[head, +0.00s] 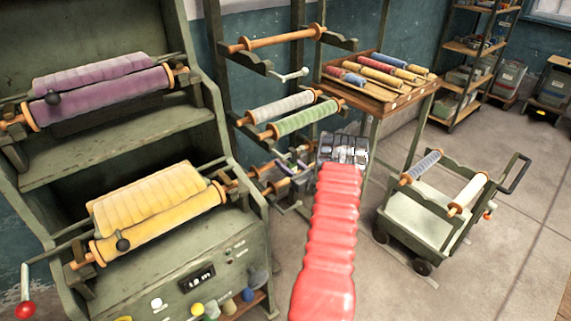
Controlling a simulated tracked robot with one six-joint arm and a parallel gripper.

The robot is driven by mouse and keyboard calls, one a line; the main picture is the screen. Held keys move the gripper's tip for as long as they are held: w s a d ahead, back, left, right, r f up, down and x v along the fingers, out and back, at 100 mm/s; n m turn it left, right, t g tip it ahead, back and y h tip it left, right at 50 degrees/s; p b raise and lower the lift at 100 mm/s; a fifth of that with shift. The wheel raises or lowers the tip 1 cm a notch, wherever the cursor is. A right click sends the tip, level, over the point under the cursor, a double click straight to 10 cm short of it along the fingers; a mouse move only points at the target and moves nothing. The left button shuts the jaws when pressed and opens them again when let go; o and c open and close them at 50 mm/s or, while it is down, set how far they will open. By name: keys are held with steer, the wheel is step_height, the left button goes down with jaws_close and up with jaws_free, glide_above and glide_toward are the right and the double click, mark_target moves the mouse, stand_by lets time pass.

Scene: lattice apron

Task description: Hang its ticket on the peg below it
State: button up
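My gripper (343,150) is a grey metal end on my red-sleeved arm, near the middle of the view. It is in front of the green rack, just right of a green roll (306,119) and a grey roll (283,106) on wooden rollers. My arm and gripper hide part of what lies behind them. I cannot make out whether the fingers are apart or hold anything. I cannot pick out a ticket for sure, nor a peg below any roll; such things are too small or hidden here.
A machine with purple (105,88) and yellow (155,205) rolls fills the left. A slanted wooden table (432,88) with several rolls stands behind my gripper. A green cart (412,215) with two rolls stands right. Open concrete floor (500,165) lies at the right.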

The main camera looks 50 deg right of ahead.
steer(key=o, duration=1.1)
steer(key=shift+s, duration=0.1)
steer(key=v, duration=1.3)
steer(key=shift+s, duration=0.3)
